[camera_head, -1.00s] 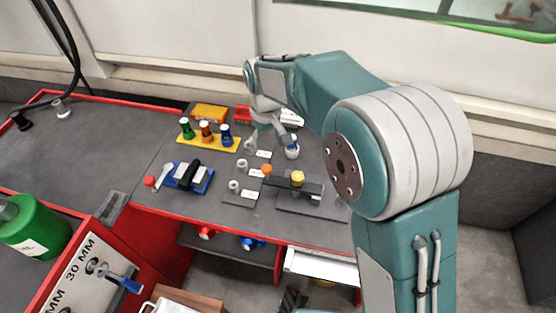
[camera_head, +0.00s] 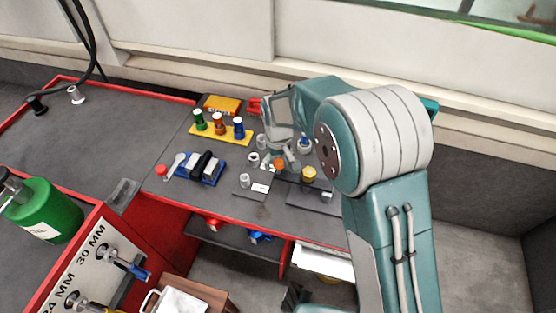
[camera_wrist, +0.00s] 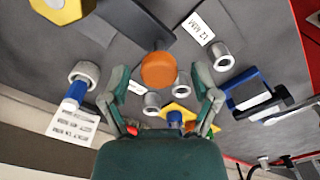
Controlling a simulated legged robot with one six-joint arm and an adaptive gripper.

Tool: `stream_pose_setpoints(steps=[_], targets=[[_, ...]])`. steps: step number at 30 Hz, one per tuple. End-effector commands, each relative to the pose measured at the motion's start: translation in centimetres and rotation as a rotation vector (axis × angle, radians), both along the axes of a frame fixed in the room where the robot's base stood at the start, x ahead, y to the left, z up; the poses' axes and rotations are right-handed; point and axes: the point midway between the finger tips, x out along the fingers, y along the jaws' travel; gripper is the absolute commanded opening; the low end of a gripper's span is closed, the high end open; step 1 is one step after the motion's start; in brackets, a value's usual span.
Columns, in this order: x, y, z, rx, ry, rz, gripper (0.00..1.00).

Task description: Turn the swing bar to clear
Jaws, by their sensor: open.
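The swing bar is a dark grey bar (camera_wrist: 135,18) with a yellow hex knob (camera_wrist: 62,8) and a round orange knob (camera_wrist: 158,70). In the head view the yellow knob (camera_head: 309,173) shows to the right of the orange knob (camera_head: 279,166), and my arm and gripper hide part of the bar. My gripper (camera_head: 283,155) is low over the bench at the orange knob. In the wrist view my gripper (camera_wrist: 160,88) is open, its fingers on either side of the orange knob. I cannot tell whether they touch it.
Grey sockets (camera_wrist: 222,57) with white labels stand close by. A blue-and-grey fitting (camera_wrist: 83,80) is on the wrist view's left. A yellow rack (camera_head: 222,132) with coloured pegs and a blue block (camera_head: 203,167) lie left of my gripper. The red front edge (camera_head: 230,217) bounds the bench.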

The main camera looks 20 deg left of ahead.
Motion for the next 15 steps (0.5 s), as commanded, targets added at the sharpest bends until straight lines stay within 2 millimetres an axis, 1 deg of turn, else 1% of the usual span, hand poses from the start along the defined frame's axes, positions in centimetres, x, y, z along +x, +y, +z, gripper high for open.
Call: stream_pose_setpoints(steps=[2,3,5,6,8,9,15], targets=[[0.01,-0.05,0.03,0.0,0.0,0.0,0.78],[0.01,-0.07,0.04,0.0,0.0,0.0,0.74],[0.01,-0.08,0.05,0.001,0.0,-0.001,0.47],[0.01,-0.1,0.05,0.001,0.0,-0.001,0.29],[0.01,-0.1,0.05,0.001,0.0,-0.001,0.03],[0.01,-0.1,0.04,0.001,0.001,-0.001,0.0],[-0.01,-0.09,-0.02,0.0,0.001,0.002,0.0]])
